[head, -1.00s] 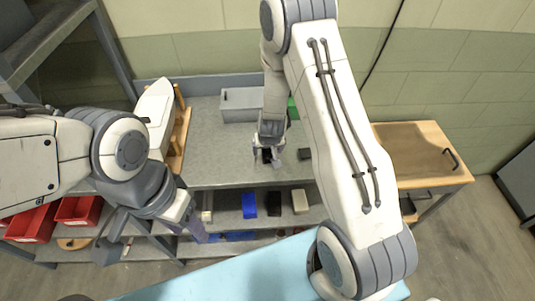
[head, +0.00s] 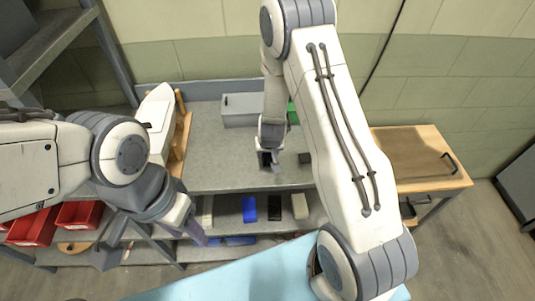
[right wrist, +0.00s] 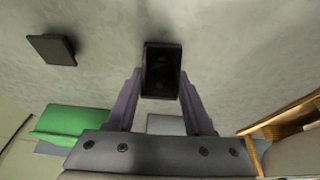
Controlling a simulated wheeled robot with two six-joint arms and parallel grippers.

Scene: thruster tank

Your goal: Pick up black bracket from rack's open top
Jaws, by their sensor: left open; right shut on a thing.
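The black bracket (right wrist: 162,72) is a small, dark, box-like piece in the right wrist view, between the two fingers of my right gripper (right wrist: 160,98). The gripper is shut on it, above the grey rack top (right wrist: 240,50). In the head view my right gripper (head: 268,160) is over the middle of the rack's open top (head: 215,165), with the bracket (head: 264,159) partly hidden by the fingers. I cannot tell whether the bracket is clear of the surface. My left gripper (head: 150,232) is open and empty, in front of the rack at the left.
A second dark piece (right wrist: 52,48) lies on the rack top near the bracket. A grey box (head: 241,109) and a green item (head: 293,113) stand at the back. A white hull-like part (head: 157,112) on a wooden stand is at left. Blue and other blocks fill the lower shelf.

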